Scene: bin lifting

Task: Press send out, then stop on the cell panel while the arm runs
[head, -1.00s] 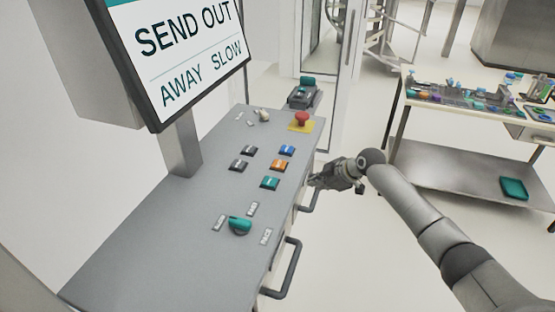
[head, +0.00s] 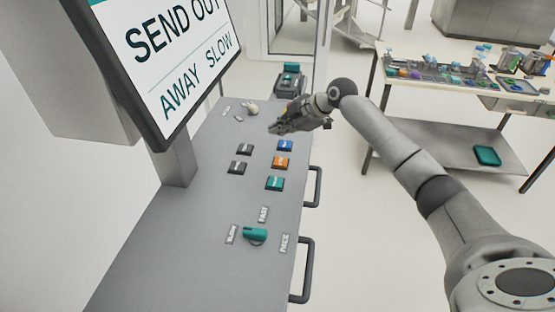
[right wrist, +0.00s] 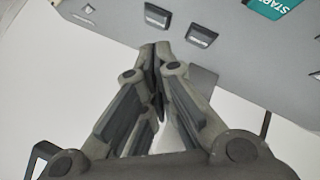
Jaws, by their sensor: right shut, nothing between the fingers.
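The cell panel (head: 190,235) is a grey sloped console under a screen (head: 165,55) reading "SEND OUT" and "AWAY SLOW". It carries two dark buttons (head: 241,158), a blue button (head: 285,146), an orange button (head: 281,162) and a teal button (head: 275,183). A teal knob (head: 255,233) sits lower, among SLOW, FAST and PACE labels. My right gripper (head: 273,130) is shut and empty, above the panel's upper part, apart from the button faces I can see. It covers the red mushroom button's place. The right wrist view shows its closed fingers (right wrist: 158,52). My left gripper is out of view.
A pale switch (head: 252,107) sits at the panel's top. Black handles (head: 302,270) stick out along its right edge. A dark device with a teal top (head: 290,78) stands behind.

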